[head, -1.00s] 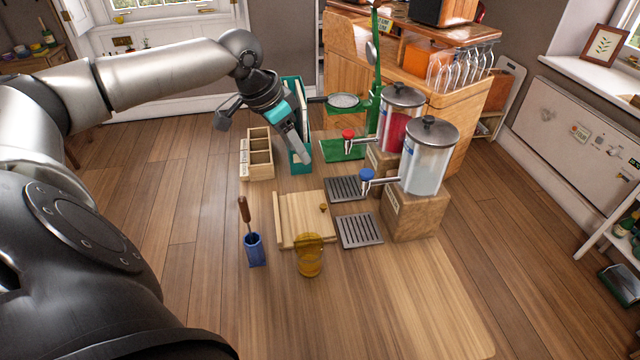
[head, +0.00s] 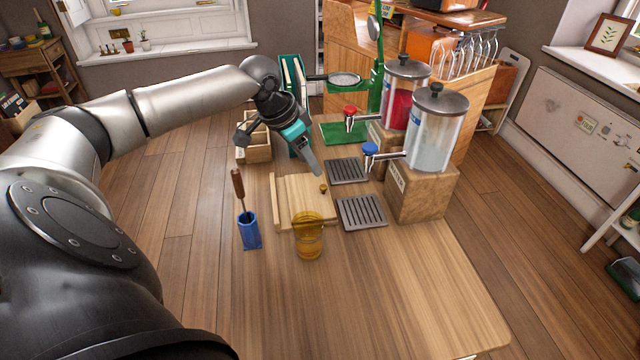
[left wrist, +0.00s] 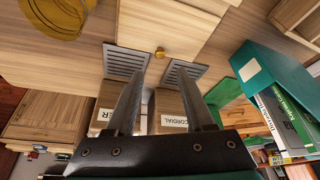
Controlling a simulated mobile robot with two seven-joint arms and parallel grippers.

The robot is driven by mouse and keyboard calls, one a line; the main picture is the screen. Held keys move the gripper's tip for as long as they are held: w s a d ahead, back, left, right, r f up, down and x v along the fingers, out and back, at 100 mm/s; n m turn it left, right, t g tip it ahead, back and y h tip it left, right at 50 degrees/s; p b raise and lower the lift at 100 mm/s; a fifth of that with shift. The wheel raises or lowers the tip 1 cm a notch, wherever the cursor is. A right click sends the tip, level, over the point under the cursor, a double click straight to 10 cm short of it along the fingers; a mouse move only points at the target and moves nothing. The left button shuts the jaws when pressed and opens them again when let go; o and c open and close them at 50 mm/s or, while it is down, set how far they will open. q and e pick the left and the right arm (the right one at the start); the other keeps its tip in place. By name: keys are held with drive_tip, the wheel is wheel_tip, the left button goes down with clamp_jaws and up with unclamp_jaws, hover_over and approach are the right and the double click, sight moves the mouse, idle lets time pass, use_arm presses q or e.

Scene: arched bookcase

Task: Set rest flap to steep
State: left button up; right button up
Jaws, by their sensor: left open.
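The rest flap appears to be the pale wooden board (head: 296,193) lying about flat on the table, with a raised strip along its left edge. A small brass knob (head: 323,188) sits near its right edge. In the left wrist view the board (left wrist: 165,25) is at the top, with its knob (left wrist: 159,53) at the near edge. My left gripper (head: 316,170) is open and empty, above the far side of the board and apart from the knob. Its two spread fingers (left wrist: 160,95) show in the left wrist view. My right gripper is not in view.
An amber glass (head: 308,238) and a blue holder (head: 249,232) with a wooden-handled tool stand in front. Two drip trays (head: 361,212) and the drink dispensers (head: 433,135) are to the right. A teal file box (head: 291,72) stands behind. The front table is clear.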

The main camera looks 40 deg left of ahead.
sight(323, 186)
use_arm(q)
drive_tip(key=b+x, duration=0.2)
drive_tip(key=x, duration=0.4)
drive_tip(key=shift+w+f, duration=0.1)
drive_tip(key=shift+f, duration=0.1)
drive_tip(key=shift+b+x, duration=0.3)
drive_tip(key=shift+x, duration=0.6)
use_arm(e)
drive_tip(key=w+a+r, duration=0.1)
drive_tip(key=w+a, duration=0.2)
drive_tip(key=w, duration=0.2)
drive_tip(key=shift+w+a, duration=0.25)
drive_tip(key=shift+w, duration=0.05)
use_arm(q)
clamp_jaws()
